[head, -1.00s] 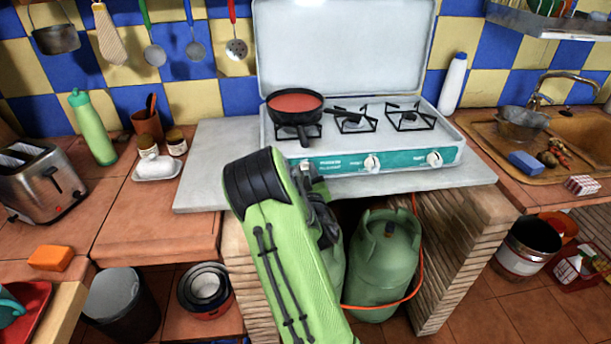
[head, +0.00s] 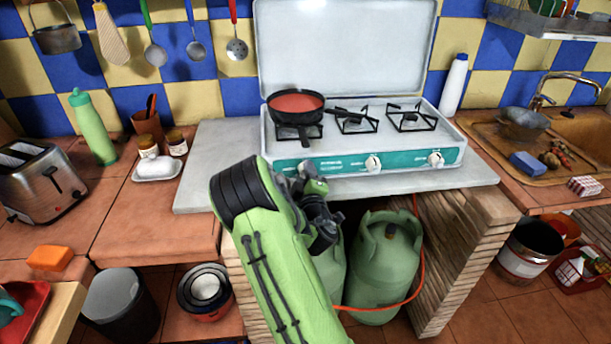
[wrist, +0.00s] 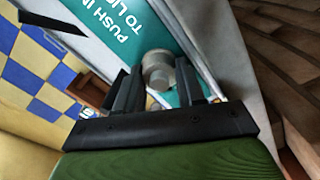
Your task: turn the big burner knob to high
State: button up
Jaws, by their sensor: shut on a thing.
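The white gas stove (head: 352,140) has a teal front panel with a row of knobs. My gripper (head: 306,168) is at the left knob, below the burner with the pan; the arm hides much of that knob in the head view. In the wrist view my gripper's dark fingers (wrist: 158,88) stand on either side of the round grey-white left knob (wrist: 157,68) and are shut on it. The middle knob (head: 374,164) and the right knob (head: 436,160) are clear of my gripper. I cannot read the knob's setting mark.
A black pan (head: 296,106) with red contents sits on the left burner. The stove lid (head: 345,45) stands open behind. The grey slab (head: 215,160) juts out below the panel, with a green gas bottle (head: 385,265) and an orange hose underneath.

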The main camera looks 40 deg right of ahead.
dwell(0.3)
jog(key=o, duration=1)
jog(key=shift+a, duration=0.1)
jog(key=shift+o, duration=0.2)
